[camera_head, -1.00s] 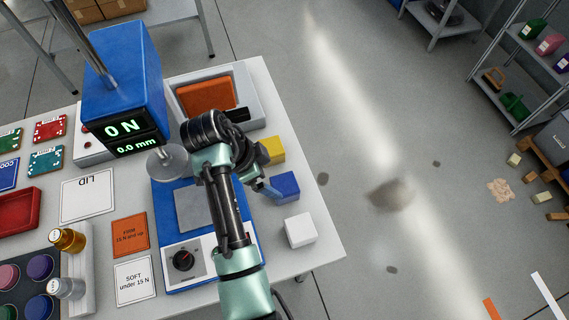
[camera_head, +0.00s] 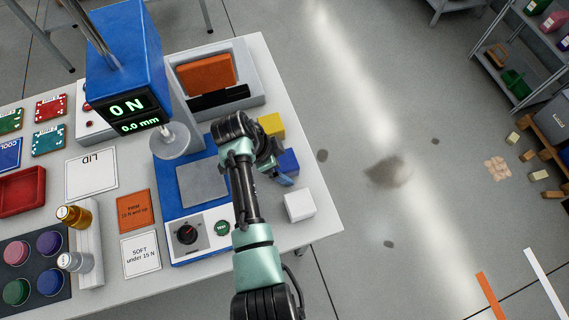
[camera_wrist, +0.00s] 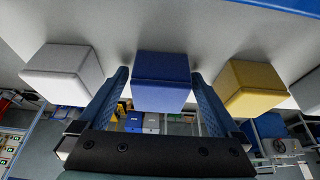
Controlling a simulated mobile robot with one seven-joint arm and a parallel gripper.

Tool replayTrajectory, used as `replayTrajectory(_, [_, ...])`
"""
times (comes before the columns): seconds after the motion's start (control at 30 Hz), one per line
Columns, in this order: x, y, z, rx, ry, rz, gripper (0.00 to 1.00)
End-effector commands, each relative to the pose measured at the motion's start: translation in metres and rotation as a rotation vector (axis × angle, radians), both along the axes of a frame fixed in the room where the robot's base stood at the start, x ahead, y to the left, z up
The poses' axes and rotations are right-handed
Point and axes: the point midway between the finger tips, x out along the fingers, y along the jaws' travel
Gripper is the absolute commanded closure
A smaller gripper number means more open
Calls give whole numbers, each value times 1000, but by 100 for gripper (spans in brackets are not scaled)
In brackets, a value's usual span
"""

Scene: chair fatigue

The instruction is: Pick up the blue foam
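The blue foam (camera_head: 289,161) is a cube on the right part of the table, between a yellow cube (camera_head: 271,125) and a white cube (camera_head: 299,205). My gripper (camera_head: 279,175) is at the blue foam, and my arm hides part of that area. In the wrist view the blue foam (camera_wrist: 161,80) is in the middle between my two spread fingers (camera_wrist: 160,75). A narrow gap shows on each side of it, so my gripper looks open. The yellow cube (camera_wrist: 250,88) is right of the fingers and the white cube (camera_wrist: 63,72) is left.
The blue test machine (camera_head: 127,50) reads 0 N and 0.0 mm, with a grey plate (camera_head: 202,182) beside my arm. A grey tray (camera_head: 250,82) holds an orange block. Cards and bottles fill the table's left. Open floor is to the right.

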Motion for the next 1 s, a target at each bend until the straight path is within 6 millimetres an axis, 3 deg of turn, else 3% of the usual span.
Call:
replayTrajectory(0.03, [0,0,0,0,0,0,11])
replayTrajectory(0.4, [0,0,1,0,0,0,77])
replayTrajectory(0.43, [0,0,1,0,0,0,80])
replayTrajectory(0.77, [1,0,10,0,-2,1,80])
replayTrajectory(1.0, [1,0,52,1,-6,0,80])
